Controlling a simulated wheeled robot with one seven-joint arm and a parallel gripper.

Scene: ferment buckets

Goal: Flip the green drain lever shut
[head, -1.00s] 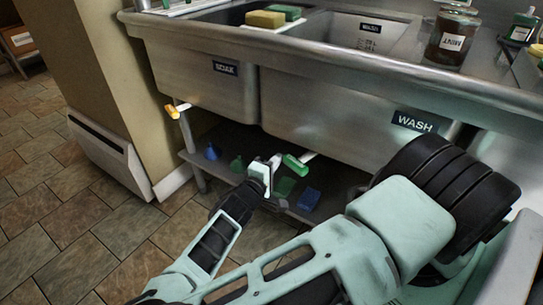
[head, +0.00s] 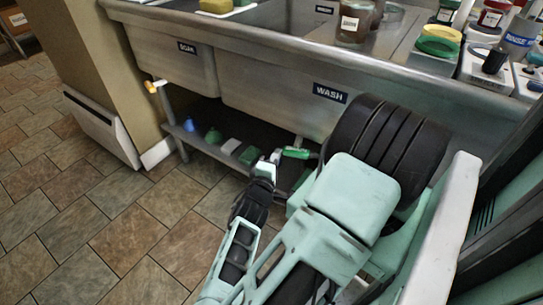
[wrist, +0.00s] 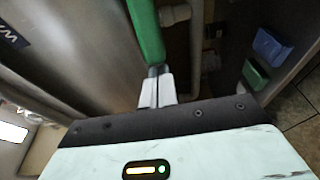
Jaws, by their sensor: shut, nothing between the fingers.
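The green drain lever (head: 297,153) sits on a pipe under the wash basin in the head view. In the wrist view the green lever (wrist: 146,32) runs from the top edge down to my fingertips. My gripper (head: 274,157) is just left of the lever in the head view. In the wrist view my gripper (wrist: 157,72) has its fingers together, empty, with the tips at the lever's near end. I cannot tell whether they touch it.
The wash basin (head: 285,98) hangs above my gripper. A yellow-handled lever (head: 155,86) is at the left. The lower shelf (head: 187,136) holds a blue item (head: 190,125) and green items (head: 213,136). A pale pipe (wrist: 192,50) stands right of the lever. Tiled floor is clear at left.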

